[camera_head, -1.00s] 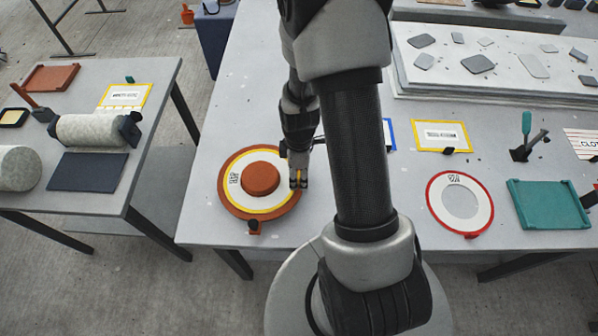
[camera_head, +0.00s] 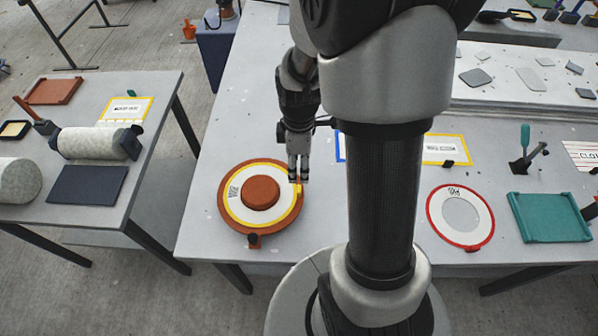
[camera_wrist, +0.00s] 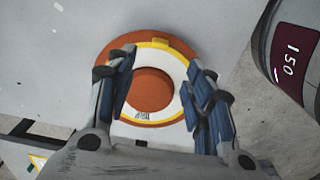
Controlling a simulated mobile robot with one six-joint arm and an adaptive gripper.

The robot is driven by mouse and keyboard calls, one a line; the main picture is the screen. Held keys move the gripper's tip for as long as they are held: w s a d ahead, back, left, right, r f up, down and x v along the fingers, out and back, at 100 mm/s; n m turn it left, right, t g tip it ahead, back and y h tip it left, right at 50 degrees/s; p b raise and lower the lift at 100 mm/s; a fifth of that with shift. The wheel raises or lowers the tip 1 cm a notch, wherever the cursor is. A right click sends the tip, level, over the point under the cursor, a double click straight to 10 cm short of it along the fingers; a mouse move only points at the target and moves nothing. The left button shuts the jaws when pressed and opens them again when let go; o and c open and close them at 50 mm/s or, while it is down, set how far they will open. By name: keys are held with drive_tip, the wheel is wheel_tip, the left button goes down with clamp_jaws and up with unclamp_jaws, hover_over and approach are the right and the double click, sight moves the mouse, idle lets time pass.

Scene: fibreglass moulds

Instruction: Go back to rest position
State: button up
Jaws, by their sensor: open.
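My gripper (camera_head: 299,168) is open and empty in the head view. It hangs above the right rim of a round orange mould (camera_head: 225,215) on the main table. A white disc with a yellow edge (camera_head: 238,206) lies on the mould around its raised orange centre (camera_head: 262,192). In the wrist view, the fingers of my gripper (camera_wrist: 168,92) stand apart, with the orange centre (camera_wrist: 152,90) showing between them and the mould below. The fingers hide parts of the disc's edge on both sides.
A red-edged round disc (camera_head: 460,215) and a teal tray (camera_head: 548,217) lie to the right on the main table (camera_head: 235,125). A side table on the left holds fabric rolls (camera_head: 95,142) and a dark pad (camera_head: 88,184). A blue box (camera_head: 216,55) stands behind.

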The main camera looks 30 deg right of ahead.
drive_tip(key=shift+r, duration=0.35)
idle(0.3)
drive_tip(key=s+a+r+m+t, duration=0.2)
drive_tip(key=s+a+r+m, duration=0.3)
drive_tip(key=r, duration=0.4)
drive_tip(key=s+a+r+m+t, duration=0.2)
drive_tip(key=s+a+r+m, duration=0.3)
drive_tip(key=s+r, duration=0.3)
wheel_tip(320, 180, up, 3)
drive_tip(key=shift+s+a+f+m+t, duration=0.2)
drive_tip(key=shift+s+a+m+t, duration=0.15)
drive_tip(key=shift+m, duration=0.25)
drive_tip(key=shift+w, duration=0.15)
drive_tip(key=shift+c, duration=0.3)
